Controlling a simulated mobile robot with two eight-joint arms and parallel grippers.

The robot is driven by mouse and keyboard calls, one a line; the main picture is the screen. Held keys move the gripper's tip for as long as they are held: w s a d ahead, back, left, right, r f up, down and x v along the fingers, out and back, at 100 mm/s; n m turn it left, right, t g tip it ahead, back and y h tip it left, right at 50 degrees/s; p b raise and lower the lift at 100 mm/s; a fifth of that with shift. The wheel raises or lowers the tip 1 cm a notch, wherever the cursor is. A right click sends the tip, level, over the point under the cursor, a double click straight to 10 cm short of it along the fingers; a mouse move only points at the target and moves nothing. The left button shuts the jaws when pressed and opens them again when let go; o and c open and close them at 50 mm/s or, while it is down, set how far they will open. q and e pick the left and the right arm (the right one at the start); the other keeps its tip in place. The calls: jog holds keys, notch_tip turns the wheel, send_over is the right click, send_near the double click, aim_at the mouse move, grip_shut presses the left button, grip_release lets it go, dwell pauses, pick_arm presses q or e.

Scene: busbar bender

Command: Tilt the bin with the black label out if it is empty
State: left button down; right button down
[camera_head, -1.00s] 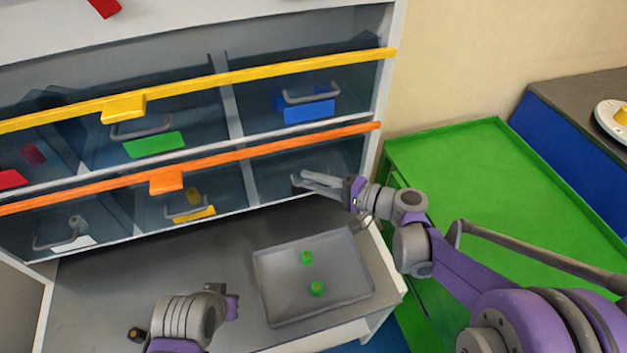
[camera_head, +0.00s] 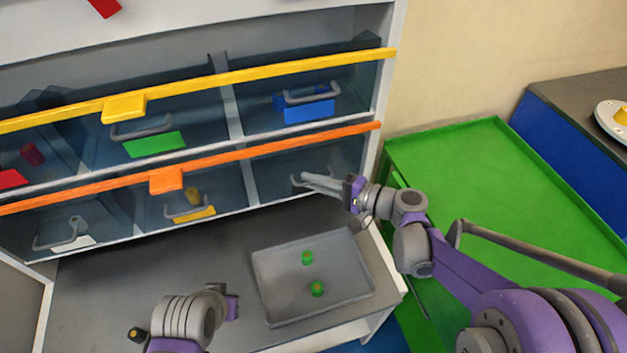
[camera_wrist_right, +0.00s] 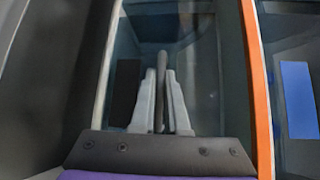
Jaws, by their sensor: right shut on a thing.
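The bin with the black label (camera_wrist_right: 125,92) is the lower right one in the rack, behind a clear front (camera_head: 270,181). Its label shows clearly only in the right wrist view. I see no object inside this bin in the head view. My right gripper (camera_head: 308,180) is at its front and is shut on the grey bin handle (camera_wrist_right: 161,85), which stands between the two fingers in the wrist view. My left gripper (camera_head: 232,307) is low over the bench, apart from the bins; its fingers are hidden.
Bins with yellow (camera_head: 195,215), white (camera_head: 75,243), green (camera_head: 154,144), blue (camera_head: 309,111) and red labels surround it. A grey tray (camera_head: 275,270) with two green pieces lies on the bench below. A green table (camera_head: 480,200) stands at the right.

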pick_arm(q)
jog(key=shift+f, duration=0.1)
dwell(0.7)
